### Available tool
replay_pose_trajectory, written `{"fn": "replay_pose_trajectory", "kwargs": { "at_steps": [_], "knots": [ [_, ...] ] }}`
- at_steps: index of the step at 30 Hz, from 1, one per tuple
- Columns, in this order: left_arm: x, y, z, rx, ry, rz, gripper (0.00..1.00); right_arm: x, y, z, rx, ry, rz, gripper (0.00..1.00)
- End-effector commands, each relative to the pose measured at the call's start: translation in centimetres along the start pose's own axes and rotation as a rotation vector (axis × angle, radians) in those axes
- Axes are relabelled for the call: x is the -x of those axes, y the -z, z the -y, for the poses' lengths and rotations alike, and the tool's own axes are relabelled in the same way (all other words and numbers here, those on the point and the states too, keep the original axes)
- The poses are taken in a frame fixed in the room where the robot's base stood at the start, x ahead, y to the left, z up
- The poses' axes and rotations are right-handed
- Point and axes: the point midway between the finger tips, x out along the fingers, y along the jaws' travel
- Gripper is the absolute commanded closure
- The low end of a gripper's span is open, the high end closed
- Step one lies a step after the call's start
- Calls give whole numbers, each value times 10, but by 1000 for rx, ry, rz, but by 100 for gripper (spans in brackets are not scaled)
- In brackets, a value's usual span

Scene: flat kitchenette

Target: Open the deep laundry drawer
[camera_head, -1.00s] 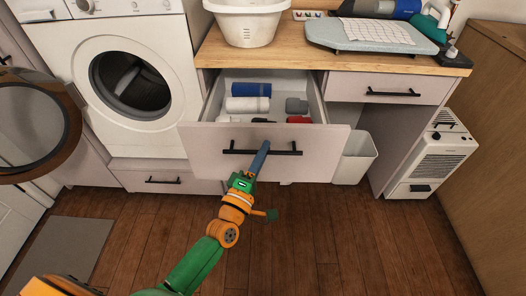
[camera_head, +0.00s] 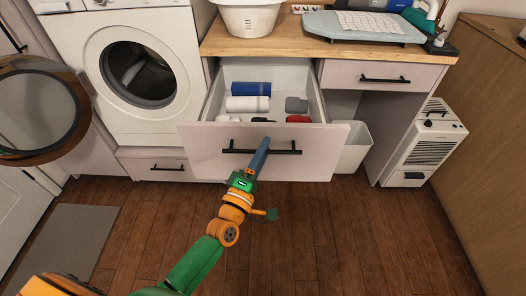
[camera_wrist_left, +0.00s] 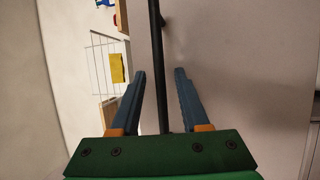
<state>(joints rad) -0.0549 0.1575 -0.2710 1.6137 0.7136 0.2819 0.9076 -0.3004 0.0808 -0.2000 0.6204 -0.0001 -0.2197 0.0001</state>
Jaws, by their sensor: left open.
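The deep laundry drawer (camera_head: 215,140) stands pulled out under the wooden counter. Its contents show from above. Its black bar handle (camera_head: 285,152) runs across the pale front panel. My left gripper (camera_head: 263,145) is at the middle of this handle. In the left wrist view the black handle (camera_wrist_left: 155,60) passes between the two blue fingers of my left gripper (camera_wrist_left: 160,90), which are spread with gaps on both sides. My right gripper is not in view.
Rolled towels, blue (camera_head: 251,89) and white (camera_head: 247,104), lie in the drawer. An open washing machine door (camera_head: 42,112) stands at left. A white bin (camera_head: 355,147) is right of the drawer. A heater (camera_head: 424,150) stands farther right.

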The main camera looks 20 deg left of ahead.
Motion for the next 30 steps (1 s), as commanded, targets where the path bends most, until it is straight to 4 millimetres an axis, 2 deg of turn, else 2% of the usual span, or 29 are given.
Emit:
{"fn": "replay_pose_trajectory", "kwargs": {
  "at_steps": [8,15,18,30],
  "knots": [
    [5,0,1,0,2,0,55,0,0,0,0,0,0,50],
    [54,0,2,-1,5,2,55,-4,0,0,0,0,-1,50],
    [67,0,2,0,3,1,55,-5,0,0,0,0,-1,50],
    [71,0,0,0,0,0,55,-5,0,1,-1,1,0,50]
  ]
}}
